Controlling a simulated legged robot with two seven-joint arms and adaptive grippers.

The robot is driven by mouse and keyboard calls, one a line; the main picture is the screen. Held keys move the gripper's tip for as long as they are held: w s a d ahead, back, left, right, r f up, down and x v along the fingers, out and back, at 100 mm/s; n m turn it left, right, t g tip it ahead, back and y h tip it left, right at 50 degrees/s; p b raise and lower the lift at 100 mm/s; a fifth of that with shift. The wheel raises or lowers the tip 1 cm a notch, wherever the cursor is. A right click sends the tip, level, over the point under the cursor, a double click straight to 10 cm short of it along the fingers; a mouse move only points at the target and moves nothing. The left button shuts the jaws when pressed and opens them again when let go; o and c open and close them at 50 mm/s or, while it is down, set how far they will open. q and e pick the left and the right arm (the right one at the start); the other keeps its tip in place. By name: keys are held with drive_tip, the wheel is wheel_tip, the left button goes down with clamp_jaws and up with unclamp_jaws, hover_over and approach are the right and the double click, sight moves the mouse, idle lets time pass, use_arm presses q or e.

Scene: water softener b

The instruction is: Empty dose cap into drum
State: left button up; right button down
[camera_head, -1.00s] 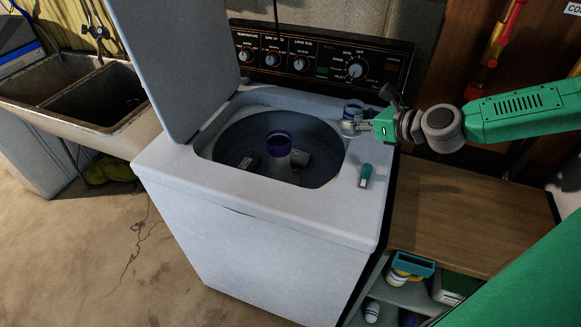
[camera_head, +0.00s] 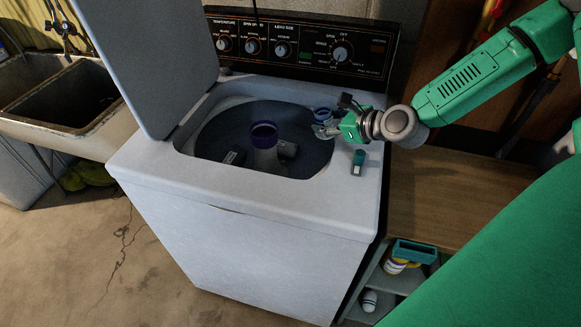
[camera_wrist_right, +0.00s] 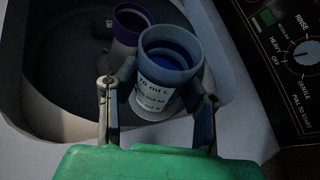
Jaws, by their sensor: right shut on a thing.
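The dose cap (camera_head: 321,114) is a small white cup with a blue-grey rim. In the right wrist view the cap (camera_wrist_right: 163,100) has blue inside and a printed label, and its mouth faces up. My right gripper (camera_head: 327,130) is shut on it, one finger on each side, at the right edge of the washer opening. The right gripper (camera_wrist_right: 163,92) hides part of the cap's sides. The drum (camera_head: 222,125) is open and dark, with an agitator (camera_head: 264,140) with a purple top at its middle. My left gripper is out of view.
The raised lid (camera_head: 145,60) stands at the left of the opening. The control panel (camera_head: 300,45) rises behind. A small teal-and-white object (camera_head: 358,162) lies on the washer's top at right. Items sit inside the drum beside the agitator.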

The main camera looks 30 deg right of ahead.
drive_tip(key=shift+a+r+n+h+p, duration=0.35)
drive_tip(key=shift+a+n+p, duration=0.1)
drive_tip(key=shift+a+n, duration=0.25)
drive_tip(key=shift+a+f+n+h+b, duration=0.35)
drive_tip(key=shift+a+f+h, duration=0.1)
drive_tip(key=shift+a+f, duration=0.1)
drive_tip(key=f+n+h+b, duration=0.1)
drive_tip(key=f, duration=0.1)
drive_tip(key=a+f+n+h+b, duration=0.1)
drive_tip(key=b, duration=0.1)
drive_tip(key=shift+w+f+n+g+h, duration=0.1)
drive_tip(key=shift+f+n+g+h, duration=0.15)
drive_tip(key=shift+f+g+h, duration=0.1)
drive_tip(key=shift+a, duration=0.1)
drive_tip(key=shift+f, duration=0.1)
drive_tip(key=shift+d+f+h, duration=0.15)
drive_tip(key=shift+d+h, duration=0.1)
drive_tip(key=shift+d, duration=0.05)
drive_tip(key=shift+a+r+n, duration=0.2)
drive_tip(key=shift+n, duration=0.1)
